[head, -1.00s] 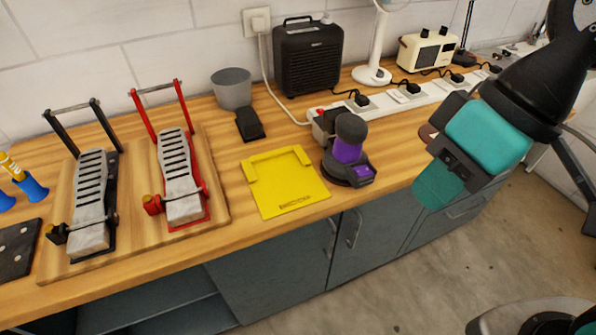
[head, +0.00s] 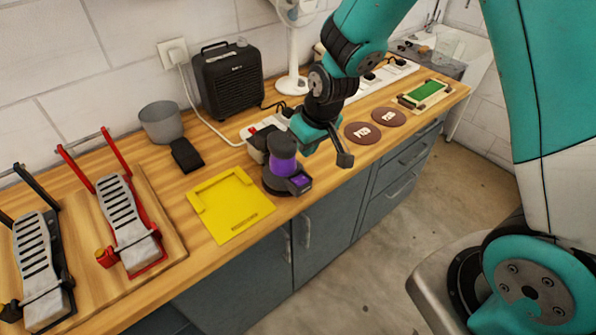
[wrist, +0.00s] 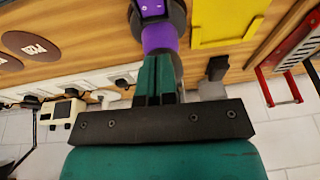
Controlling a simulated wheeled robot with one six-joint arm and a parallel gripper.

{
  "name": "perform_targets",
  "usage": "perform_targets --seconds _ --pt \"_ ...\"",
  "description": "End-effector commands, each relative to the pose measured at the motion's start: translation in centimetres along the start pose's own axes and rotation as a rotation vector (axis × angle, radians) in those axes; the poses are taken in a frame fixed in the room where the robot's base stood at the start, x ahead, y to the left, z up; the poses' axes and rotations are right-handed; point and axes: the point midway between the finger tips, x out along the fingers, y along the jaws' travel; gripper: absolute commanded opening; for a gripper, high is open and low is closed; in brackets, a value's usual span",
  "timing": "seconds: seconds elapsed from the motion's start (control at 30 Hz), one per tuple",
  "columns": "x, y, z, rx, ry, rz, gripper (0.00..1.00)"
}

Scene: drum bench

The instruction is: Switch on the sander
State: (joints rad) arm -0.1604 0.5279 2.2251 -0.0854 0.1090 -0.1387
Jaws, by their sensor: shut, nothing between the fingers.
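The sander (head: 282,168) stands on the wooden bench, with a dark round top, a purple body and a black base. A small purple panel (head: 301,182) with tiny marks is at the front of its base. My gripper (head: 307,150) is just right of the sander, its fingers close together and empty. In the wrist view my shut fingers (wrist: 157,68) point at the purple body of the sander (wrist: 160,38), and the panel (wrist: 152,7) is at the top edge. I cannot tell whether the fingers touch the sander.
A yellow tray (head: 230,205) lies left of the sander, with a black pedal (head: 186,155) behind it. A power strip (head: 375,80) runs along the back. Brown discs (head: 363,133) lie to the right. A black heater (head: 228,82) and a fan (head: 293,50) stand behind.

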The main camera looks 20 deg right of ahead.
Motion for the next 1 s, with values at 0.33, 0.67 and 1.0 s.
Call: perform_targets --seconds 0.33,0.67,1.0 --pt "6.6 -0.1 0.1 0.0 -0.006 -0.002 0.0" --pt "9.9 -0.4 1.1 0.0 -0.002 -0.001 0.0" --pt "10.3 -0.4 1.2 0.0 0.0 -0.001 0.0"
